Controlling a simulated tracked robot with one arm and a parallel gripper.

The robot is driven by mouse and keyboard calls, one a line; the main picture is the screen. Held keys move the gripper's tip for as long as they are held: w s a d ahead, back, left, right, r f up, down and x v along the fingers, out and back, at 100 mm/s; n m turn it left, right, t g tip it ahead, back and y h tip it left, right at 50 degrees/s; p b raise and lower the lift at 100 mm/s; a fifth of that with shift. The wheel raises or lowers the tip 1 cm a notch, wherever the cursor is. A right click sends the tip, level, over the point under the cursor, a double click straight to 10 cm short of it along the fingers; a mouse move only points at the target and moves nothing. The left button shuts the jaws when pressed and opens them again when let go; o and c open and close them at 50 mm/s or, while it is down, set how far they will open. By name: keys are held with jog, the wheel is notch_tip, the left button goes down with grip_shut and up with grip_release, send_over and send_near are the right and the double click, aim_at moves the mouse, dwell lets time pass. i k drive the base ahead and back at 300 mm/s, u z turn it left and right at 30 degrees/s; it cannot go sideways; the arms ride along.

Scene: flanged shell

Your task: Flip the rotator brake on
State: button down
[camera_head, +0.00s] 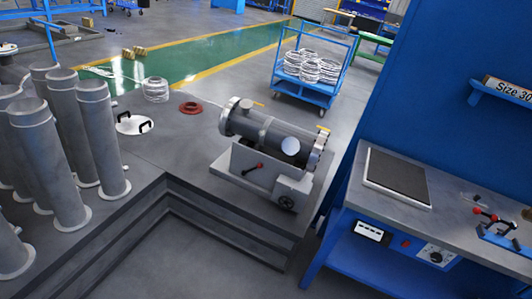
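A grey rotator (262,172) stands on the raised grey platform in the middle of the view. A metallic flanged shell (268,130) lies sideways on top of it. A dark handwheel (287,202) sits on the rotator's lower right. My gripper is not in view, and nothing shows touching the rotator.
Grey flanged pipes (100,135) stand at left. A white disc (135,123) and red ring (191,107) lie behind. A blue bench (450,205) with a red-handled clamp (493,216) is at right. A blue cart (312,68) stands behind. The platform edge drops in front.

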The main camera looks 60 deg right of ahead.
aim_at(259, 165)
jog(key=z, duration=0.35)
jog(key=i, duration=1.15)
jog(key=z, duration=1.15)
jog(key=i, duration=0.7)
jog(key=z, duration=0.4)
jog(key=k, duration=0.85)
jog(key=z, duration=0.15)
jog(key=i, duration=0.85)
jog(key=u, duration=0.05)
